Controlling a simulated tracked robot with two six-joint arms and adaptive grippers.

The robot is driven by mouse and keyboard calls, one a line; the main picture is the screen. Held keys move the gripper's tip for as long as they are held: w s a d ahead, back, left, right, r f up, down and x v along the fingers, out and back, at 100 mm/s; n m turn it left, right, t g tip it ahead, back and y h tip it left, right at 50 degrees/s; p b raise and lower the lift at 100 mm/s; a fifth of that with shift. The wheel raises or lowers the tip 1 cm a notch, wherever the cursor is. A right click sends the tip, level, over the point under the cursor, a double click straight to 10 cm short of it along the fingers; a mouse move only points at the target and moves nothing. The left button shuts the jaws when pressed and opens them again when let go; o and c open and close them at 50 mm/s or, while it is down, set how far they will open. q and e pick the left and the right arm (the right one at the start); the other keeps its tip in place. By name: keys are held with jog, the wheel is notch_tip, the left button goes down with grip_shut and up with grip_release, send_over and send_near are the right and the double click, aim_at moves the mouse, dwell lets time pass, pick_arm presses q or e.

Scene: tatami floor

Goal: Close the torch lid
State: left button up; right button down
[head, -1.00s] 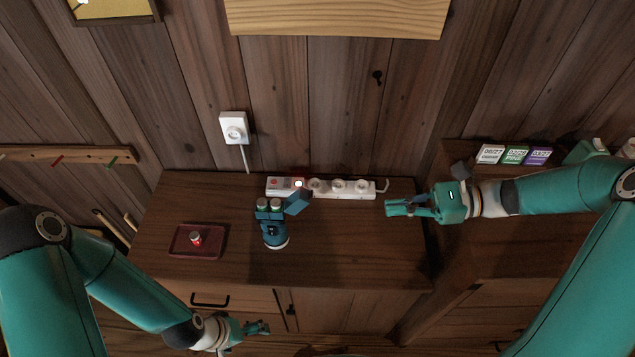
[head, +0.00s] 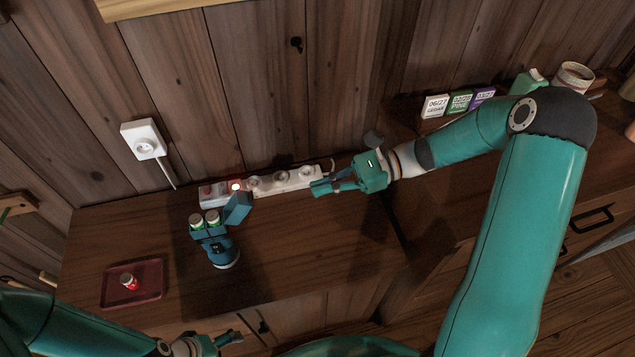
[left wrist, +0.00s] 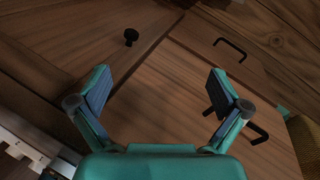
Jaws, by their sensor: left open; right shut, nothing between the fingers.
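The blue torch (head: 217,250) stands on the dark wooden cabinet top. Its lid (head: 237,207) is tilted open to the right, and two batteries (head: 204,219) with pale tops and green bands show in the opening. My right gripper (head: 325,187) is shut and empty, to the right of the torch and apart from it, near the right end of the power strip. My left gripper (head: 229,341) is low in front of the cabinet, below the torch. In the left wrist view it (left wrist: 157,90) is open and empty, facing drawer fronts.
A dark red tray (head: 112,297) holds a small red-and-white battery (head: 129,282) left of the torch. A white power strip (head: 287,180) with a lit red switch lies behind the torch. A wall outlet (head: 143,139) is behind. Cards (head: 459,103) stand on the right cabinet.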

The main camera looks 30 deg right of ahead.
aim_at(252, 201)
jog(key=shift+w+a+r+p, duration=0.15)
jog(key=shift+w+a+p, duration=0.25)
jog(key=shift+a, duration=1.4)
jog(key=shift+w+a+r+p, duration=0.15)
jog(key=shift+w+a+p, duration=0.25)
jog(key=shift+a, duration=1.35)
jog(key=shift+w+a+r+p, duration=0.15)
jog(key=shift+w+a+p, duration=0.2)
jog(key=shift+a, duration=1.45)
